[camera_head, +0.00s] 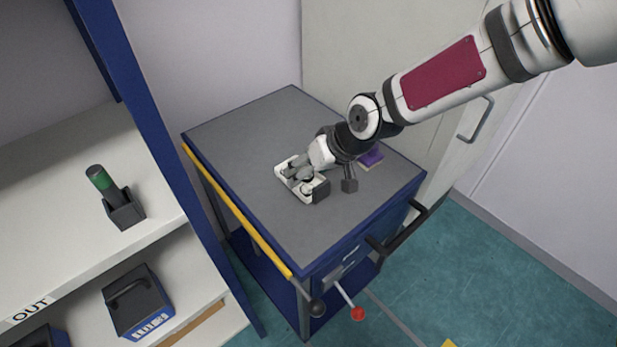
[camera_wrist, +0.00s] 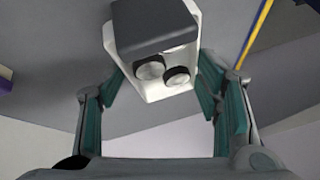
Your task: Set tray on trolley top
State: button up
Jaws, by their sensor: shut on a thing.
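The tray (camera_head: 284,176) is small and white. It holds a dark grey block and two round, dark-rimmed pieces with pale tops. In the head view it is over the middle of the trolley's grey top (camera_head: 240,130); I cannot tell whether it touches the surface. My gripper (camera_head: 306,176) reaches down to it from the upper right and is shut on it. In the wrist view the tray (camera_wrist: 153,92) sits between the teal finger pads of my gripper (camera_wrist: 162,88). My gripper hides part of the tray in the head view.
A purple item (camera_head: 371,157) lies on the trolley top right of my gripper. A yellow strip (camera_head: 235,208) runs along the trolley's left edge. The trolley top's far and near parts are clear.

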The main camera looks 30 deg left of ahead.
jog(key=shift+f, duration=1.05)
jog(key=o, duration=1.3)
jog(key=shift+f, duration=0.1)
jog(key=p+v, duration=0.2)
jog(key=v, duration=1)
jog(key=shift+s+a, duration=0.1)
